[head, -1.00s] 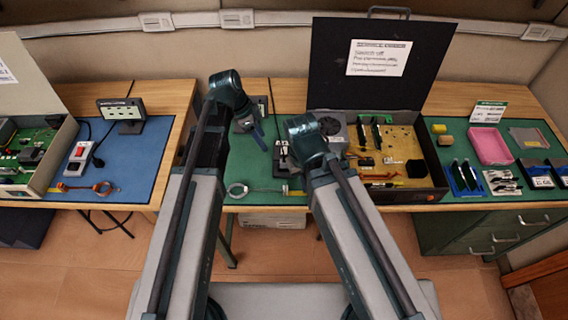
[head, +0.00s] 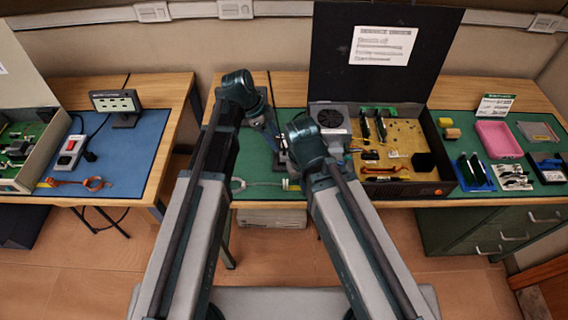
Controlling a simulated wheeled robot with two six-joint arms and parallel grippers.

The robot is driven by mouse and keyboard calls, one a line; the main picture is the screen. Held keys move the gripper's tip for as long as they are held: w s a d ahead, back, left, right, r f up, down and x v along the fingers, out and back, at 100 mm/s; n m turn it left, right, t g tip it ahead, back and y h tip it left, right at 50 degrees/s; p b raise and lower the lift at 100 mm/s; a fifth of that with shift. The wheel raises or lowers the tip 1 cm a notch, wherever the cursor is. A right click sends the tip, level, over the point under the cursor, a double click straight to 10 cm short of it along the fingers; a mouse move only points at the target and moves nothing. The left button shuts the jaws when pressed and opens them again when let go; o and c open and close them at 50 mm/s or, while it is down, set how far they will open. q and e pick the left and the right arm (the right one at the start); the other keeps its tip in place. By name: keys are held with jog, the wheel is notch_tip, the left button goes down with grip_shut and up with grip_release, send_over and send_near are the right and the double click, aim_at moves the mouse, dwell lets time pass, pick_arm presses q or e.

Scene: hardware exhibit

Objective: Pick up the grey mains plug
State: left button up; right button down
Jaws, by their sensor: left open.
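My left gripper (head: 271,138) is over the green mat (head: 262,175) of the middle bench, pointing down and away. It is small and partly dark here, with nothing clearly held in it. A small dark and grey item (head: 281,158) lies just in front of it, mostly hidden between my two arms; I cannot tell whether it is the grey mains plug. No other grey plug can be made out. My right arm's wrist is at the right of that item, and its gripper is hidden behind it.
An open case (head: 440,188) with a fan unit (head: 331,119) and circuit board stands right of my arms. A pink tray (head: 498,139) is farther right. On the left bench are a grey socket box with a red switch (head: 70,150) and a display (head: 115,103).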

aim_at(284, 154)
pick_arm(q)
jog(key=shift+b+x, duration=0.45)
jog(key=shift+x, duration=0.65)
pick_arm(e)
jog(key=shift+f, duration=1)
pick_arm(q)
jog(key=b+x, duration=0.5)
jog(key=shift+s+f, duration=0.15)
jog(key=shift+s, duration=0.2)
pick_arm(e)
notch_tip(284, 154, down, 5)
jog(key=shift+r, duration=0.1)
pick_arm(q)
jog(key=shift+c, duration=0.3)
grip_shut()
